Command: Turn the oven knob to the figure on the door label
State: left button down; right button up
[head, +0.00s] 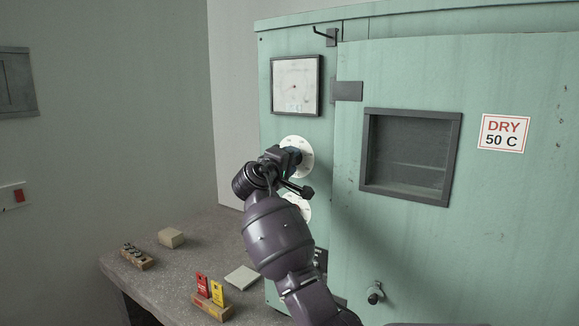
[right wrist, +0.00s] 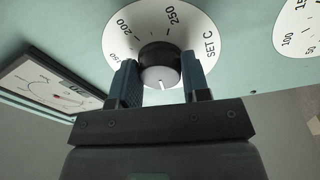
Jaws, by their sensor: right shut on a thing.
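The oven is a pale green cabinet with a door label (head: 504,133) that reads "DRY 50 C". My right gripper (head: 290,157) is at the upper white dial (head: 306,146) and hides its knob in the head view. In the right wrist view, the blue fingers of my right gripper (right wrist: 159,80) are shut on the dark round knob (right wrist: 160,58), one on each side. The knob's pale face has a white mark toward the gripper's palm. The dial (right wrist: 135,25) shows "200", "250" and "SET C"; the figures near the mark are hidden. My left gripper is not in view.
A lower dial (head: 297,207) is partly behind my arm. A square gauge (head: 296,85) hangs above. The bench (head: 200,245) bears a wooden block with red and yellow tags (head: 211,290), a pale slab (head: 242,277), a cream block (head: 171,238) and a small rack (head: 137,257).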

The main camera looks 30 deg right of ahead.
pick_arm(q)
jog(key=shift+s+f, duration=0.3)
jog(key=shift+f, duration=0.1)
pick_arm(e)
jog(key=o, duration=0.9)
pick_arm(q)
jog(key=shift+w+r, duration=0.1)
pick_arm(e)
jog(key=shift+a, duration=0.1)
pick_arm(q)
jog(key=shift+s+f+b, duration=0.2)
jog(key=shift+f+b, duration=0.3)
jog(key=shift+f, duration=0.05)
pick_arm(e)
jog(key=v, duration=1)
jog(key=shift+s+a+f, duration=0.1)
jog(key=shift+s+a, duration=0.05)
jog(key=shift+a, duration=0.15)
